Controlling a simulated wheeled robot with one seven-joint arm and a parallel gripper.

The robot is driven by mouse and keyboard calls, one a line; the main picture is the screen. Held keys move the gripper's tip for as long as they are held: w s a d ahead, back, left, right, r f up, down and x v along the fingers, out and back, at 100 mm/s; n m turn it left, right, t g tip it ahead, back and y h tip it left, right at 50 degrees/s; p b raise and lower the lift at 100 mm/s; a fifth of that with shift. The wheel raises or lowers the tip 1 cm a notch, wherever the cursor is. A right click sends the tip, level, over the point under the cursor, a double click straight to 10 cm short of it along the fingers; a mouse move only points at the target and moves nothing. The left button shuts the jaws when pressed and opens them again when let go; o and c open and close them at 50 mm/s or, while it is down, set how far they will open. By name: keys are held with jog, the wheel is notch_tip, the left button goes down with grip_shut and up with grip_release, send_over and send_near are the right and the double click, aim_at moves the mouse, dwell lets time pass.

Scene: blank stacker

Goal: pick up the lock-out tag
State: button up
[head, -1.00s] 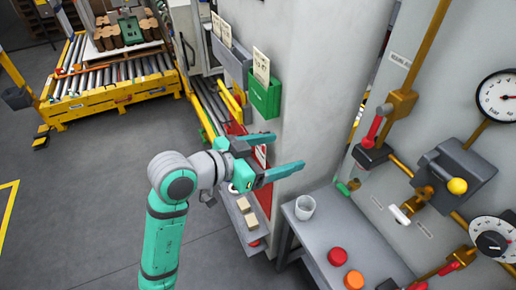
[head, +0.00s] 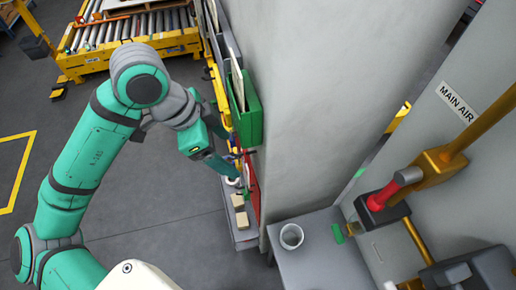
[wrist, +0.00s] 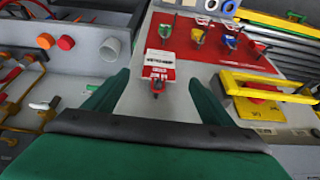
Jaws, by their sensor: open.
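The lock-out tag (wrist: 159,65), a white and red card with dark print, shows in the wrist view at the near left corner of the red board (wrist: 250,52). A small red part (wrist: 157,88) is at its lower end. My gripper (wrist: 158,80) is open, with one green finger on each side of the tag in the picture. I cannot tell whether the fingertips reach its depth; no contact shows. In the head view my gripper (head: 232,168) is beside the wall at the red board's edge (head: 252,188). The tag cannot be made out there.
Several coloured padlocks, including a green one (wrist: 198,37), hang on the board. A green holder (head: 247,112) is on the wall above my gripper.

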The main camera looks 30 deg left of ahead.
aim_at(246, 167)
jog(key=x, duration=0.5)
jog(key=shift+w+f, duration=0.25)
jog(key=shift+w, duration=0.15)
jog(key=x, duration=0.5)
jog(key=shift+d+f, duration=0.15)
jog(key=shift+f, duration=0.05)
jog(key=shift+s, duration=0.2)
jog(key=c, duration=0.4)
jog(key=shift+d, duration=0.1)
jog(key=c, duration=0.7)
